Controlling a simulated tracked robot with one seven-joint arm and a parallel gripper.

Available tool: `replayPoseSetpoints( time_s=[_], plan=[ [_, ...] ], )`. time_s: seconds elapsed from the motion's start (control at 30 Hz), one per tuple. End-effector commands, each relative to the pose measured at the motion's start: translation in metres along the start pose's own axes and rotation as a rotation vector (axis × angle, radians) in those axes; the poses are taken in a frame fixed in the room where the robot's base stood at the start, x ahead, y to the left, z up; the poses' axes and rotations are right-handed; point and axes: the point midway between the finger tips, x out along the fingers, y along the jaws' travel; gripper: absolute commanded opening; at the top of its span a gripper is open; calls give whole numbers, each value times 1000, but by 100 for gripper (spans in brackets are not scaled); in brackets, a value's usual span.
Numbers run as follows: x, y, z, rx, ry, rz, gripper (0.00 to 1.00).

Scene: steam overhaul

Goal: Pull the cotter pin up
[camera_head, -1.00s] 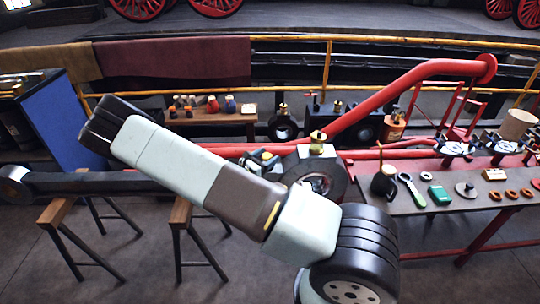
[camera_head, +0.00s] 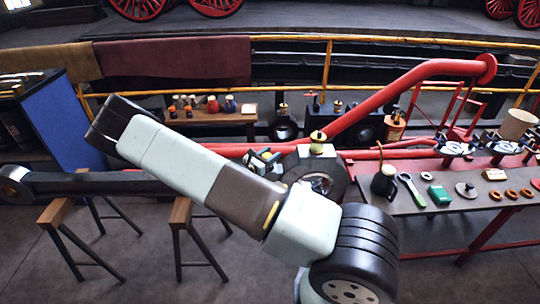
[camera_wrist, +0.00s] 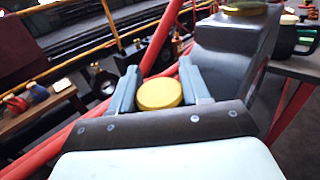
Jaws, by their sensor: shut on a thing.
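My gripper (camera_wrist: 158,92) shows in the wrist view with its two pale blue fingers on either side of a yellow, round-topped piece (camera_wrist: 158,95), which appears to be the head of the cotter pin. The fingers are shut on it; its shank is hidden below. In the head view my gripper (camera_head: 263,160) is small and partly behind my arm, just left of the grey rod end block (camera_head: 318,151). A brass cap (camera_head: 318,136) tops that block and also shows at the top of the wrist view (camera_wrist: 243,9). The dark rod (camera_head: 105,183) runs left behind my arm.
Red pipes (camera_head: 400,88) slope up behind the gripper. A wooden shelf (camera_head: 240,117) with bottles stands behind. Trestles (camera_head: 182,213) stand on the floor at left.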

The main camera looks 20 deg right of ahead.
Motion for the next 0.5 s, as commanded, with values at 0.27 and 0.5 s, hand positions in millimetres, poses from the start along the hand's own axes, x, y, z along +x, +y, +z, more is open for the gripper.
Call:
replayPoseSetpoints(
  time_s=[0.27,0.5],
  plan=[
    [0,2,1,2,-2,2,4],
    [0,2,4,3,-3,3,0]
  ],
)
